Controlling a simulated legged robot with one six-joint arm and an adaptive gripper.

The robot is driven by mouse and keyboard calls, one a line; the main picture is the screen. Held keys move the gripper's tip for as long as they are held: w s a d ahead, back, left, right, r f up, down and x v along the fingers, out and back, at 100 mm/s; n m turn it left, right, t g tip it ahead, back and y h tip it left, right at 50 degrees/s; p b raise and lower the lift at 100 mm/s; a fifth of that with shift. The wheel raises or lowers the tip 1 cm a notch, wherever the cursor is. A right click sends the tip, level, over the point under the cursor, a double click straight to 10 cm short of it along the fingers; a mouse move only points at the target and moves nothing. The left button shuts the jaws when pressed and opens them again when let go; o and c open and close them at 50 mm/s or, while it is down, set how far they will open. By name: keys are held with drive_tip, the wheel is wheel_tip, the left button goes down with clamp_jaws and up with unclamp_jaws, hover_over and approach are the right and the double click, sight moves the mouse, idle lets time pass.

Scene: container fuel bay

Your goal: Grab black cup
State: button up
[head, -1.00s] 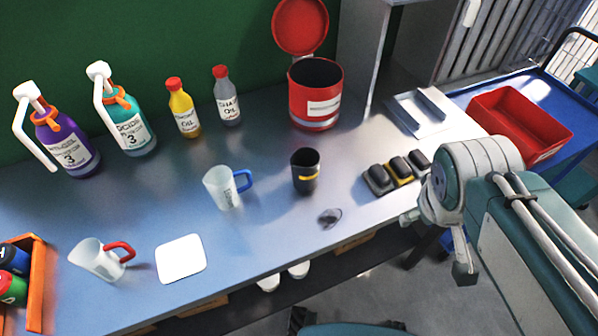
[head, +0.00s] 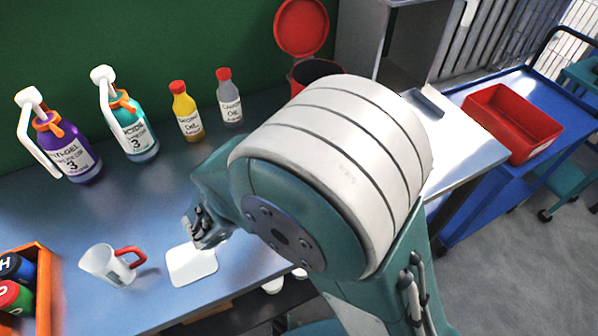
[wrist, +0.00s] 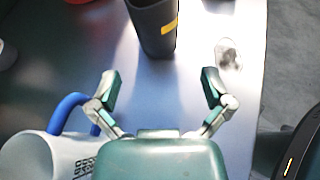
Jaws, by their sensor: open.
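The black cup (wrist: 152,28) stands upright at the top middle of the wrist view, with a yellow mark on its right side; its top is cut off by the frame edge. My gripper (wrist: 160,80) is open and empty. Its two fingers are spread apart, just short of the cup's base and roughly in line with it. In the head view my arm hides the cup.
A white jug with a blue handle (wrist: 70,112) is close to my left finger. A red-handled jug (head: 108,265), white pad (head: 190,268), bottles (head: 186,110) and red tub (head: 515,122) stand farther off.

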drive_tip(key=shift+a+f+n+t, duration=0.2)
drive_tip(key=shift+a+n+t, duration=0.15)
drive_tip(key=shift+a, duration=0.25)
drive_tip(key=x, duration=0.6)
drive_tip(key=shift+s+d+r, duration=0.15)
drive_tip(key=shift+s+d, duration=0.05)
drive_tip(key=shift+d, duration=0.05)
drive_tip(key=x, duration=0.4)
drive_tip(key=shift+w+d, duration=0.2)
drive_tip(key=shift+w, duration=0.05)
drive_tip(key=shift+w+d, duration=0.2)
drive_tip(key=shift+d, duration=0.15)
drive_tip(key=shift+a, duration=0.15)
drive_tip(key=c, duration=1)
